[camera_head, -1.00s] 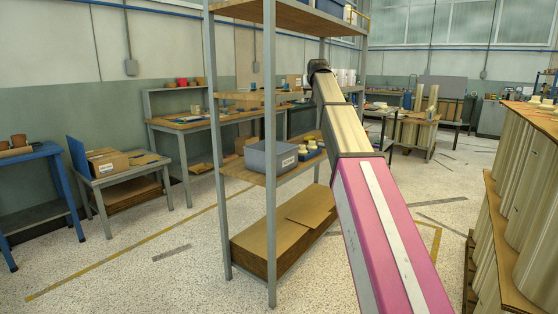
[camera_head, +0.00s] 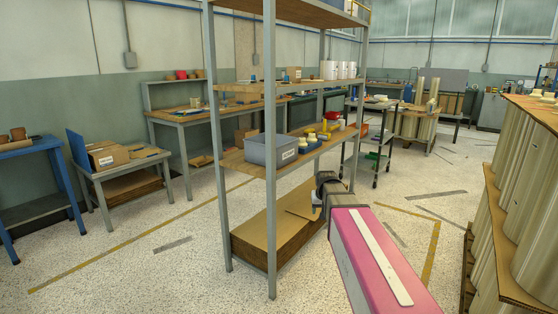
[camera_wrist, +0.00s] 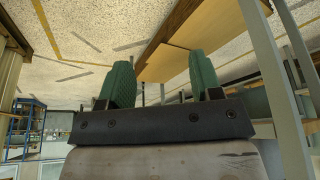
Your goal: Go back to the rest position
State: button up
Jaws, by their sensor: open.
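My arm shows in the head view as a pink link with a grey end, low in front of the shelf rack (camera_head: 271,200). My gripper shows in the wrist view (camera_wrist: 157,85) with two green finger pads set wide apart. It is open and nothing is between the pads. In the head view the fingers are mostly hidden behind the arm's grey end. The gripper is beside the rack's lowest level, where cardboard (camera_head: 268,238) lies; I cannot tell how close.
The rack's middle shelf holds a grey bin (camera_head: 271,149) and small yellow and red items. At the right stands a stack of pale cylinders (camera_head: 505,190) with brown sheets between layers. Workbenches (camera_head: 190,125) line the back wall. Speckled floor (camera_head: 150,265) is clear at the left.

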jog(key=s+f+g, duration=0.2)
jog(key=s+f, duration=0.5)
jog(key=s, duration=0.4)
jog(key=s+d+f+g, duration=0.1)
jog(key=s+f+g, duration=0.1)
jog(key=s+f, duration=0.5)
jog(key=s, duration=0.3)
jog(key=shift+s+f, duration=0.4)
